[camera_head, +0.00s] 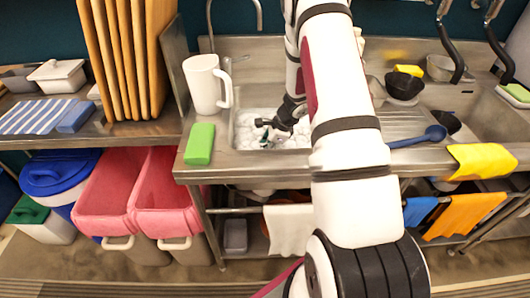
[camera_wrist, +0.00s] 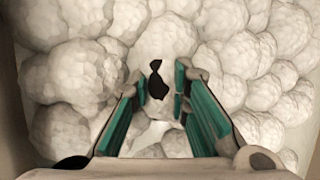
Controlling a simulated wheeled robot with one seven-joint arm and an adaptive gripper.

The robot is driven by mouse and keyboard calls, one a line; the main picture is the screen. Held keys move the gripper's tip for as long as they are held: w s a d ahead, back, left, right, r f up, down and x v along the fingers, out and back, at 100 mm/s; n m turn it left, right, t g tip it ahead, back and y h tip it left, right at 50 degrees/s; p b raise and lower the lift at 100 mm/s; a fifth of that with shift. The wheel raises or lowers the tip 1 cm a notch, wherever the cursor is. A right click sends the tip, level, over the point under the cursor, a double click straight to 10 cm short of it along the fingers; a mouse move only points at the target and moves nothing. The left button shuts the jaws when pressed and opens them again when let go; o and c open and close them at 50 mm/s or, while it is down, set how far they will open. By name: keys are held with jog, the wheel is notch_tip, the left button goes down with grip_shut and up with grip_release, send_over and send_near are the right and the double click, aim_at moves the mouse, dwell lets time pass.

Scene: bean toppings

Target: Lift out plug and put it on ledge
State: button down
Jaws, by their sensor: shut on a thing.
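The sink basin (camera_head: 236,128) is filled with white foam (camera_head: 245,135), which shows as large round bubbles in the wrist view (camera_wrist: 75,85). My gripper (camera_head: 265,138) reaches down into the basin, its tips at the foam. In the wrist view its teal-padded fingers (camera_wrist: 160,86) are closed on a small black piece, seemingly the plug (camera_wrist: 156,79). Foam hides most of it, so its full shape and whether it sits in the drain cannot be told. A steel ledge (camera_head: 262,77) runs behind the basin.
A white mug (camera_head: 203,84) and a green sponge (camera_head: 199,144) stand left of the basin. To the right are a blue spoon (camera_head: 418,138), a dark bowl (camera_head: 404,86) and a yellow cloth (camera_head: 482,160). My arm covers part of the counter.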

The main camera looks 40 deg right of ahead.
notch_tip(320, 180, up, 10)
jog(key=shift+f, duration=0.15)
notch_tip(320, 180, up, 7)
jog(key=p, duration=0.4)
jog(key=shift+r, duration=0.2)
dwell(0.5)
notch_tip(320, 180, up, 9)
jog(key=p, duration=0.3)
jog(key=shift+f, duration=0.15)
jog(key=shift+a, duration=0.1)
dwell(0.3)
